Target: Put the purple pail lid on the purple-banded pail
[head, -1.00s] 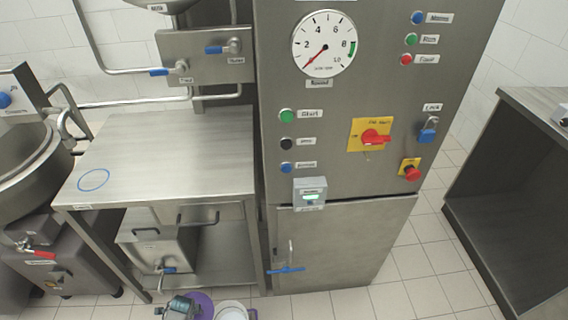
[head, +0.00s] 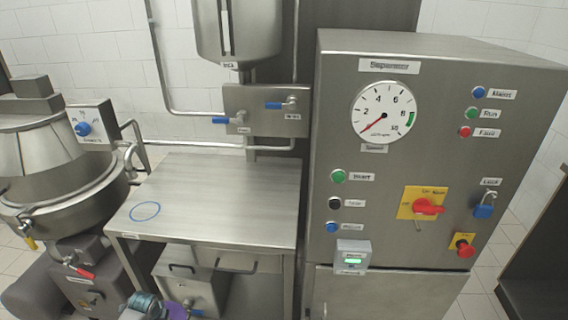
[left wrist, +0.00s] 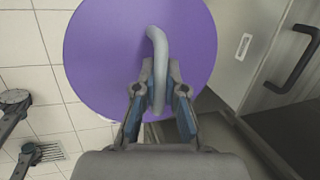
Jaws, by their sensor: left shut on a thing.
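The purple pail lid (left wrist: 95,60) fills the upper middle of the left wrist view, a round disc with a grey curved handle. My left gripper (left wrist: 160,98) is shut on that handle, one finger on each side. In the head view, my left gripper (head: 143,303) is at the bottom edge, with a small part of the purple lid (head: 177,312) beside it. The purple-banded pail is not clearly visible in either current view.
A steel table (head: 215,205) with a blue circle stands left of the separator cabinet (head: 340,105). A steel container (head: 190,280) sits under the table. A large round vessel (head: 65,175) stands at the left. Tiled floor (left wrist: 40,75) shows beside the lid.

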